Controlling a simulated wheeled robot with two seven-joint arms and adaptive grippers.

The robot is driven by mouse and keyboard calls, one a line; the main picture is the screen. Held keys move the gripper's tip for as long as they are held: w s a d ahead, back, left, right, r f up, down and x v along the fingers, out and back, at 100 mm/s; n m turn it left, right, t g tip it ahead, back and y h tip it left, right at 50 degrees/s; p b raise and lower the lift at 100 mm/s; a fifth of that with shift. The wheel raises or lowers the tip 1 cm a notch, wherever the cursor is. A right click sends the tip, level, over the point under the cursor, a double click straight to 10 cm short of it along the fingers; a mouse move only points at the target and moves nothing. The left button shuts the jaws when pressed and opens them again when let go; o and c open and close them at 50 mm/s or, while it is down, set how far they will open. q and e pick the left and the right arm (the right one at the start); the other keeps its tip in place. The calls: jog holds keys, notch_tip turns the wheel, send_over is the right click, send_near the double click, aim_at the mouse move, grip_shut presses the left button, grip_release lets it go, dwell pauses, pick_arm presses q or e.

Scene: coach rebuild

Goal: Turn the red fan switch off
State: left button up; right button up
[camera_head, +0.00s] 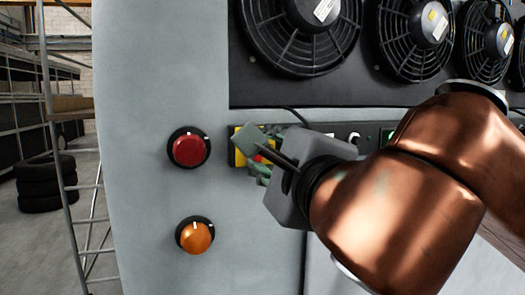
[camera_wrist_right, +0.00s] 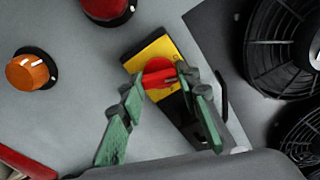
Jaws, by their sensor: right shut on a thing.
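The red fan switch (camera_wrist_right: 158,74) is a red rotary knob on a yellow plate (camera_wrist_right: 146,52), set on a black base. In the head view the yellow plate (camera_head: 240,157) is mostly hidden behind my right gripper (camera_head: 259,154). In the right wrist view the green fingers of my right gripper (camera_wrist_right: 161,79) sit on either side of the red knob and are shut on it. The knob's exact turn angle is hard to tell. My left gripper is in neither view.
Several black fans (camera_head: 303,33) are mounted above. A ladder (camera_head: 75,215) and stacked tyres (camera_head: 46,183) stand farther left.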

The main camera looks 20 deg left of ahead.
jog(key=shift+n, duration=1.9)
jog(key=o, duration=1.2)
jog(key=shift+c, duration=0.2)
jog(key=v, duration=1.2)
